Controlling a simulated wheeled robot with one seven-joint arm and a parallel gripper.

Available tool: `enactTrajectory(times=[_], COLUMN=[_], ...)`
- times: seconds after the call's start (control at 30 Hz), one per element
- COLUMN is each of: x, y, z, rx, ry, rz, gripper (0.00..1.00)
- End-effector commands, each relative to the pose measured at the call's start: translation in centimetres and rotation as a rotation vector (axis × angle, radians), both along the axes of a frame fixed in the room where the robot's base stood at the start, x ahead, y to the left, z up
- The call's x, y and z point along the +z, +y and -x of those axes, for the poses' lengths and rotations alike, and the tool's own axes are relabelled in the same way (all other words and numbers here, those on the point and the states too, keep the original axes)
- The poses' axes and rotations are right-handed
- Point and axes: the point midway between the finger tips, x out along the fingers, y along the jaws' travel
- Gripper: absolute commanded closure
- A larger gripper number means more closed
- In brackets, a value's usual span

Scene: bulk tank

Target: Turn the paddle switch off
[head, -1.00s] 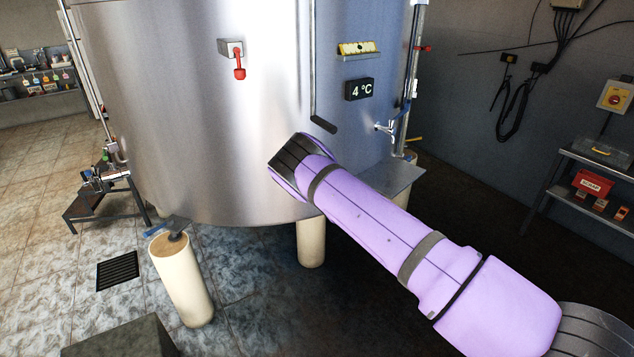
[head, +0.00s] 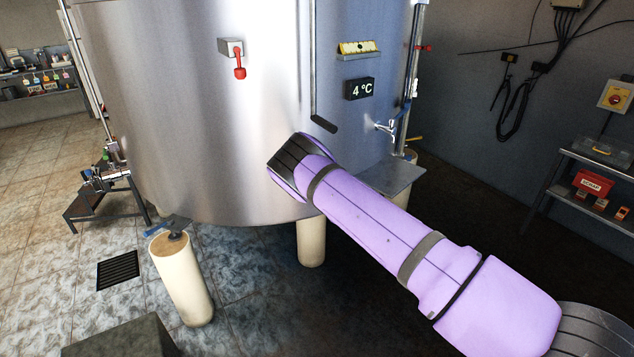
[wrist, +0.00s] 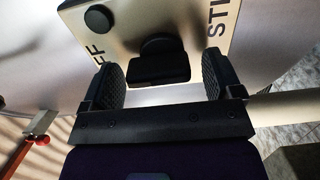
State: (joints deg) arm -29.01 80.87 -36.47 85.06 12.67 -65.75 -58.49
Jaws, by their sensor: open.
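The paddle switch is in the wrist view, a beige plate (wrist: 125,35) on the steel tank with a black paddle (wrist: 160,68) on a round hub. Lettering on the plate is partly cut off: "FF" at left, "STI" at right. My gripper (wrist: 162,60) is open, one dark finger on each side of the paddle, with gaps visible on both sides. I cannot tell whether the fingertips reach the paddle's depth. In the head view my purple arm ends in front of the tank and hides the switch and the fingers.
The steel tank (head: 190,130) fills the middle. It carries a red-handled lever (head: 239,72), a "4 °C" display (head: 359,89), a hanging black-ended rod (head: 323,124) and a tap (head: 385,127). A beige post (head: 182,280) stands at lower left, a shelf (head: 590,160) at right.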

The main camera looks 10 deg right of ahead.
Motion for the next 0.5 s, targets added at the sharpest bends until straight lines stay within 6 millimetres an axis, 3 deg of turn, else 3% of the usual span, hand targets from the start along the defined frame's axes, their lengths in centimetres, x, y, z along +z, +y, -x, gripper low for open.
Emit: enactTrajectory(times=[0.17,0.5], x=[0.0,0.0], y=[-0.2,-1.1], z=[2.1,8.2], rx=[-0.001,-0.001], ry=[0.002,0.002], rz=[0.0,0.0], gripper=[0.15,0.15])
